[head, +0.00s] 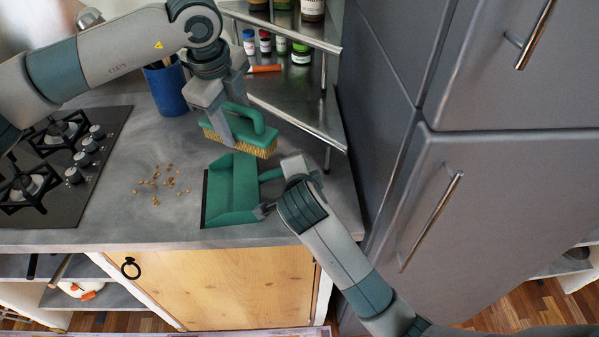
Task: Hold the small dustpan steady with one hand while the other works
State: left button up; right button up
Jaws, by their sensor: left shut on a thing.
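A green dustpan (232,192) lies on the grey counter, its open edge to the left and its handle (272,174) to the right. My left gripper (231,118) is shut on a green hand brush (258,134) with tan bristles, above and behind the dustpan. My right gripper (268,208) is at the dustpan's right side, by the handle. My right wrist covers part of the handle, and I cannot tell whether its fingers are closed on it. Several small brown crumbs (158,183) lie scattered on the counter left of the dustpan.
A gas hob (60,165) is at the left. A blue cup (167,88) stands at the back. A metal corner shelf (290,110) with jars is behind the brush. A tall grey cabinet (470,220) closes off the right. The counter around the crumbs is clear.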

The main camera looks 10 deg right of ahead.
jog(key=shift+w+f, duration=0.25)
jog(key=shift+w, duration=0.15)
grip_shut()
dwell(0.4)
